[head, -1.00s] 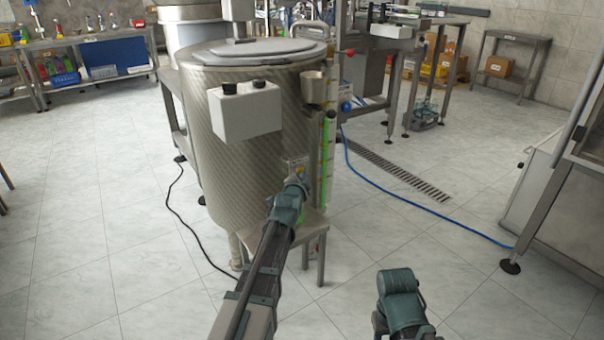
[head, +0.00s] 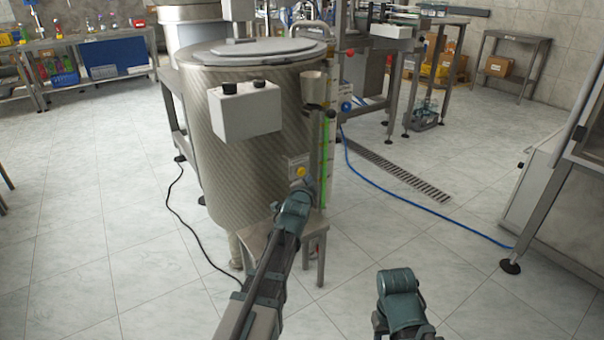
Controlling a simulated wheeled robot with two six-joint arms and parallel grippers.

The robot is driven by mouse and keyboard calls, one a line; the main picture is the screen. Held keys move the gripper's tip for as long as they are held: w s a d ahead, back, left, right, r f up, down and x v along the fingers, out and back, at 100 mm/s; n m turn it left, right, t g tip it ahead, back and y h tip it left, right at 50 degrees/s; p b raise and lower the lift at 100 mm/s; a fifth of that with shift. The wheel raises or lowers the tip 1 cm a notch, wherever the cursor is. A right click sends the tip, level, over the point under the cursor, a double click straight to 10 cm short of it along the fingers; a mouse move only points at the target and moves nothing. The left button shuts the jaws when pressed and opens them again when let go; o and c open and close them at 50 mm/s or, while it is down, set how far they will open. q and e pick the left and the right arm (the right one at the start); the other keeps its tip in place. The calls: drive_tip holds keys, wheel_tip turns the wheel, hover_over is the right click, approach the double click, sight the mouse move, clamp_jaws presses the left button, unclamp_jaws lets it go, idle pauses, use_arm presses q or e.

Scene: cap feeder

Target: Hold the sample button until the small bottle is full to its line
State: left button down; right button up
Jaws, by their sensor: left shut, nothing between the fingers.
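The yellow sample button (head: 301,171) sits on a small pale plate (head: 292,165) low on the front of the steel tank (head: 255,165). My left gripper (head: 308,182) is shut and empty, just below and right of the button. The button's face shows clear of it, and a small gap seems to lie between them. I cannot make out the small bottle; my left wrist covers part of the area above the small steel stand (head: 255,238). My right arm shows at the lower right, but its gripper is not in view.
A white box with black knobs (head: 246,110) juts from the tank. A blue hose (head: 400,199) crosses the floor at the right.

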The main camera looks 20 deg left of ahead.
use_arm(q)
drive_tip(key=shift+s+d, duration=1.15)
drive_tip(key=shift+d, duration=0.3)
drive_tip(key=s+d+f+n+g+h+p, duration=0.1)
drive_tip(key=s+d+f+n+g, duration=0.1)
drive_tip(key=s+d+f+g, duration=0.35)
drive_tip(key=s+d+f+n+g+p, duration=0.1)
drive_tip(key=s+d+f+n+g, duration=0.15)
drive_tip(key=s+d+f, duration=0.6)
drive_tip(key=s+d+n+g+p, duration=0.15)
drive_tip(key=s+g, duration=0.65)
drive_tip(key=s, duration=1.3)
wheel_tip(320, 180, up, 38)
drive_tip(key=w+p, duration=0.1)
drive_tip(key=p, duration=3.6)
drive_tip(key=shift+d+t, duration=0.2)
drive_tip(key=shift+t, duration=0.1)
